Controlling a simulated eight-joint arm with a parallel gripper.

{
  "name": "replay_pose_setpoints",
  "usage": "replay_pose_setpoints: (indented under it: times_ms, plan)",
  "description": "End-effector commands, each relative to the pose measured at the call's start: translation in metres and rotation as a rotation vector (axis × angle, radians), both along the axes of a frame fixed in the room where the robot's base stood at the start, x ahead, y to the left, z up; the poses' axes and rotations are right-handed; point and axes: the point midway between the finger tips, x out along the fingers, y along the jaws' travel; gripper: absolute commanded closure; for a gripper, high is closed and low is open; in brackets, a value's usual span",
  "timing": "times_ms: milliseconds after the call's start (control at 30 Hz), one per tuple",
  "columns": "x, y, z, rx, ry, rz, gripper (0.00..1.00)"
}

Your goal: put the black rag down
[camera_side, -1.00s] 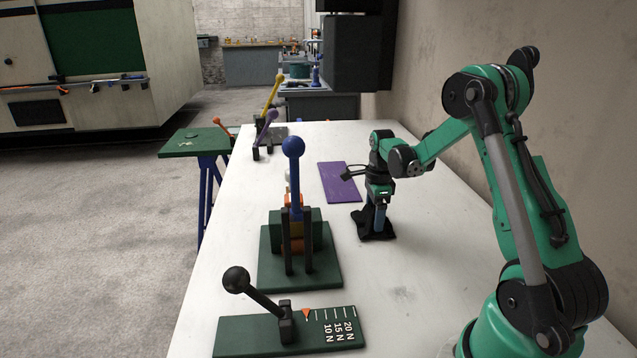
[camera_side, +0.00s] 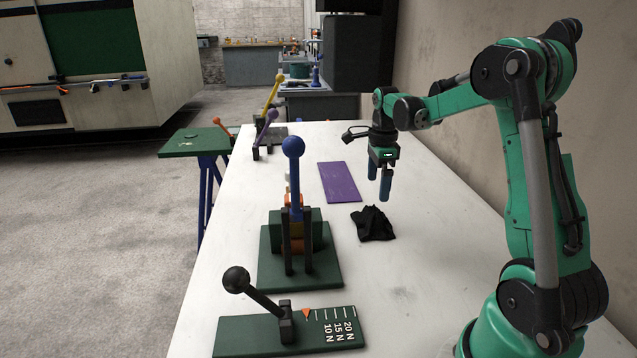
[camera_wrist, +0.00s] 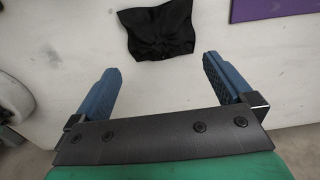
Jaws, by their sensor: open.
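The black rag (camera_side: 374,224) lies crumpled on the white table, just in front of the purple mat and apart from it. My gripper (camera_side: 378,190) is above the rag, with its two blue fingers pointing down, open and empty. In the wrist view the rag (camera_wrist: 160,30) lies beyond the fingertips, between their lines, and nothing is between the fingers of my gripper (camera_wrist: 158,75).
The purple mat (camera_side: 339,182) lies flat and bare behind the rag. Left of the rag a blue-knobbed lever (camera_side: 293,147) stands on a green base. A black-knobbed lever (camera_side: 237,280) with a force scale is at the front. The white table (camera_side: 425,270) is clear right of them.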

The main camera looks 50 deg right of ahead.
Motion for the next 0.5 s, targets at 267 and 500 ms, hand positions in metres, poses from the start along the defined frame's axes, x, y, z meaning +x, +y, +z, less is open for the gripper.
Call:
replay_pose_setpoints:
  times_ms: [267,500]
  plan:
    - [0.0,0.0,0.036,0.0,0.0,0.0,0.0]
    - [0.0,0.0,0.04,0.0,0.0,0.0,0.0]
